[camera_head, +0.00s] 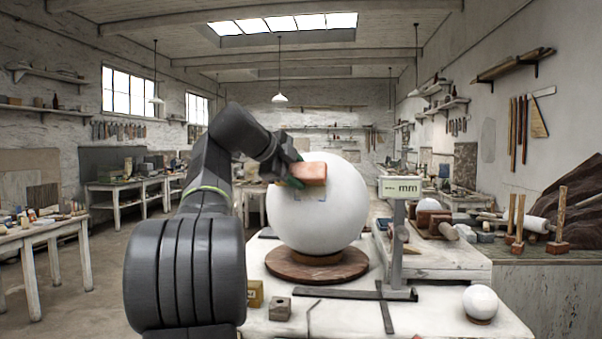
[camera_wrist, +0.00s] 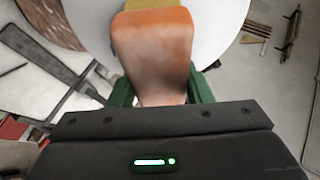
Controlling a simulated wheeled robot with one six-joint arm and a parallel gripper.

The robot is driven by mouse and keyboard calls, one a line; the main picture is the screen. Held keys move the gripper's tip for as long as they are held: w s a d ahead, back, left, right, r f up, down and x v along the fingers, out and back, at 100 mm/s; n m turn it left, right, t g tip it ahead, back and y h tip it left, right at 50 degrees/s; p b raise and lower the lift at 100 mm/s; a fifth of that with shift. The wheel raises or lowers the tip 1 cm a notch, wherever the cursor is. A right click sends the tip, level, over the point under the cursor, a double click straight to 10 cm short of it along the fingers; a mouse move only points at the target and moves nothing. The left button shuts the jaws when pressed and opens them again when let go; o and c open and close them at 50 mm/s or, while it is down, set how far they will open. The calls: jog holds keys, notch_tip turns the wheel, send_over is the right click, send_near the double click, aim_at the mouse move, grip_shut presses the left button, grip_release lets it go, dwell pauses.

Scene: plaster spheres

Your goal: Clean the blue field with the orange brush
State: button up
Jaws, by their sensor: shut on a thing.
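My gripper (camera_head: 293,172) is shut on the orange brush (camera_head: 309,173), an orange block held against or just in front of the large white sphere (camera_head: 338,215). In the wrist view the brush (camera_wrist: 152,55) sits between the green fingers (camera_wrist: 160,92), with a yellowish part at its far end towards the sphere (camera_wrist: 222,25). I cannot tell whether the brush touches the sphere. Faint bluish marks (camera_head: 310,198) show on the sphere just below the brush; the rest of the blue field may be hidden behind it. The sphere rests on a round brown wooden base (camera_head: 318,270).
The base stands on a white table (camera_head: 345,322). A gauge post marked "mm" (camera_head: 398,240) stands close on the right. A small white sphere (camera_head: 480,302), a metal square (camera_head: 384,305) and small blocks (camera_head: 281,309) lie in front. A bench with tools (camera_head: 435,262) is behind right.

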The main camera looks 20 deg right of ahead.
aim_at(307, 169)
jog(key=shift+w+a, duration=0.4)
jog(key=shift+a, duration=0.15)
jog(key=shift+s+d, duration=0.1)
jog(key=shift+d, duration=0.1)
jog(key=shift+s+d+b, duration=0.25)
jog(key=shift+s+d, duration=0.35)
jog(key=shift+d, duration=0.25)
jog(key=shift+s+d+b, duration=0.25)
jog(key=shift+s+d, duration=0.3)
jog(key=shift+d, duration=0.3)
dwell(0.9)
jog(key=shift+a, duration=0.1)
jog(key=shift+w+a+r, duration=0.1)
jog(key=shift+a+r, duration=0.1)
jog(key=shift+a, duration=0.4)
jog(key=shift+w+a+r, duration=0.1)
jog(key=shift+a+r, duration=0.05)
jog(key=shift+a, duration=0.45)
jog(key=shift+s, duration=0.1)
